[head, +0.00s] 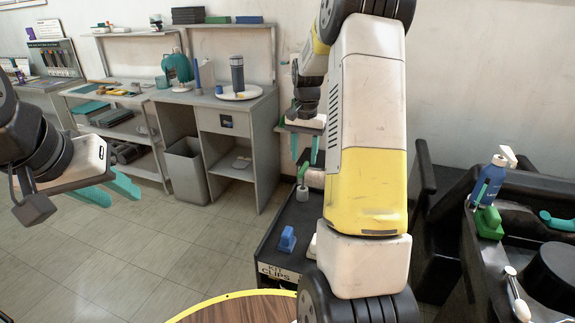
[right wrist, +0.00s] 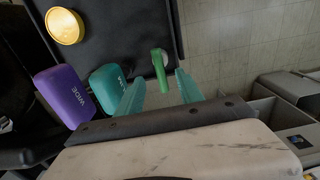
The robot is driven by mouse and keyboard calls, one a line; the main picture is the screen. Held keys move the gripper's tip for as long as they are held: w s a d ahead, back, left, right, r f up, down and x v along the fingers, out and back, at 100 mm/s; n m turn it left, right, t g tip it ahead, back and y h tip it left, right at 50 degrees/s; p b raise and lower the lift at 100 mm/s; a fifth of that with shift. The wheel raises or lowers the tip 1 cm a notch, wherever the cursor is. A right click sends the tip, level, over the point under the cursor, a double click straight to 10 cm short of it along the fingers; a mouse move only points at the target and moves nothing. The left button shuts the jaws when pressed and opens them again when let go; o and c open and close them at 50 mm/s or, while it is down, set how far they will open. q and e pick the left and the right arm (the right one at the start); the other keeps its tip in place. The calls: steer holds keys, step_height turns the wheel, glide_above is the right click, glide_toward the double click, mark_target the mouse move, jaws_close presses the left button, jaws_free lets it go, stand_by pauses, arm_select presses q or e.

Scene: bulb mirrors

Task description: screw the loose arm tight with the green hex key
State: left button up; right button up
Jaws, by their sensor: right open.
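A slim green handle (right wrist: 160,72), which looks like the green hex key, shows between and just beyond the fingertips of my right gripper (right wrist: 160,84). In the head view a thin green upright piece (head: 302,171) stands in a small grey holder on the black trolley. My right gripper (head: 304,152) is open above it, fingers pointing down, not closed on it. My left gripper (head: 107,190) is open and empty at the far left. The loose arm cannot be made out; my right arm hides much of the middle.
The black trolley (head: 268,248) carries a blue block (head: 287,239). The wrist view shows a purple block (right wrist: 64,97), a teal block (right wrist: 107,88) and a yellow round tin (right wrist: 65,26). A yellow-rimmed round wooden top (head: 235,309) is in front. A blue spray bottle (head: 490,182) stands at right.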

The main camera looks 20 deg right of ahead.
mark_target(303, 176)
step_height(303, 176, down, 8)
steer(key=shift+w+f, duration=0.1)
steer(key=shift+f, duration=0.05)
stand_by(0.3)
jaws_close()
